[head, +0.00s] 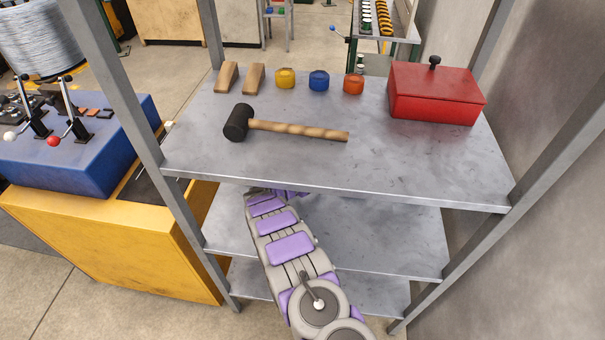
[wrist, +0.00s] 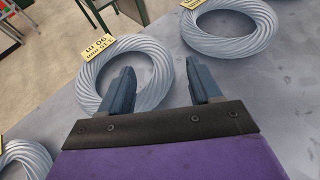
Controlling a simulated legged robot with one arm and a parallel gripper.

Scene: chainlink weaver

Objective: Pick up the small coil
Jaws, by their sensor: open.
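In the wrist view, a grey wire coil (wrist: 90,80) with a yellow tag lies flat on the grey shelf, just beyond my gripper. The tag appears to read 3.15 mm, 90 m. My gripper (wrist: 162,80) is open. Its left finger overlaps the coil's opening in the picture, and its right finger is beside the coil's right edge; I cannot tell whether they touch. A second coil (wrist: 228,47) lies at upper right, and a third (wrist: 35,155) is cut off at lower left. Which coil is the small one is unclear. In the head view the upper shelf hides my gripper.
In the head view, the upper shelf (head: 400,165) holds a mallet (head: 300,130), a red box (head: 435,95), two wooden wedges (head: 227,77) and yellow, blue and orange pots (head: 319,80). My arm reaches beneath it. Shelf posts (head: 135,110) stand either side. A blue-and-yellow machine (head: 85,160) is at left.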

